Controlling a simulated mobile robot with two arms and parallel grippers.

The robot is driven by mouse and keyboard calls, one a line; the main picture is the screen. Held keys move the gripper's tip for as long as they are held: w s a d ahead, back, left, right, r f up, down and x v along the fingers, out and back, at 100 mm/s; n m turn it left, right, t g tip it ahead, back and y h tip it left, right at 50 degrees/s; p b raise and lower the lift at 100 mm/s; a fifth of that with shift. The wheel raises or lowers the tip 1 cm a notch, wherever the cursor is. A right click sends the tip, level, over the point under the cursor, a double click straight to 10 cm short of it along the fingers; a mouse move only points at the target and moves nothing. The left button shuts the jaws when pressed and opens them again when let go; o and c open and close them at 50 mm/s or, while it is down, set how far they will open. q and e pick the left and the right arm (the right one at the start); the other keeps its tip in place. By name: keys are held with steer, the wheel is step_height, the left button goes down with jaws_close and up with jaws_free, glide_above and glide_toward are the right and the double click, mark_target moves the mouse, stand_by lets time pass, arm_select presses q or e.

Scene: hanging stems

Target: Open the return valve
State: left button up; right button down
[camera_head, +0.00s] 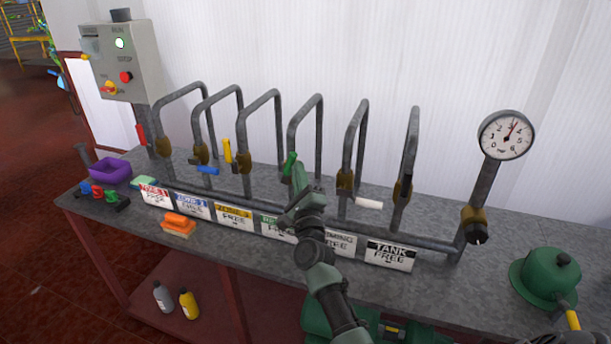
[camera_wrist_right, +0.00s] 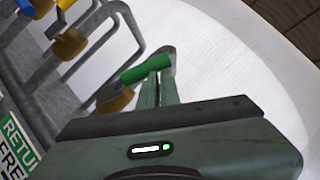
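The return valve's green handle (camera_head: 290,163) sticks up and tilts on the fourth pipe loop from the left. It also shows in the right wrist view (camera_wrist_right: 143,69). Its brass valve body (camera_wrist_right: 116,98) is below it, and the green-edged RETURN FREE sign (camera_wrist_right: 16,142) is at the left edge. My right gripper (camera_head: 297,176) is at the handle, and its arm hides part of the sign and the valve. In the wrist view its narrow fingers (camera_wrist_right: 160,84) reach the handle's end. Whether they are closed on it is unclear. My left gripper is not in view.
Other pipe loops with valves stand on both sides, with yellow (camera_head: 227,150), blue (camera_head: 207,170), white (camera_head: 369,203) and black (camera_head: 407,183) handles. A pressure gauge (camera_head: 506,134) stands at the right. An orange sponge-like block (camera_head: 178,224) lies near the bench's front edge.

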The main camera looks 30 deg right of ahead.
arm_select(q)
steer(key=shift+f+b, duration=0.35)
arm_select(e)
steer(key=shift+w+a+r, duration=0.8)
steer(key=shift+w+r, duration=0.2)
steer(key=shift+w, duration=0.15)
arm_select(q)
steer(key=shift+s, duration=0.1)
arm_select(e)
steer(key=shift+a+r, duration=0.1)
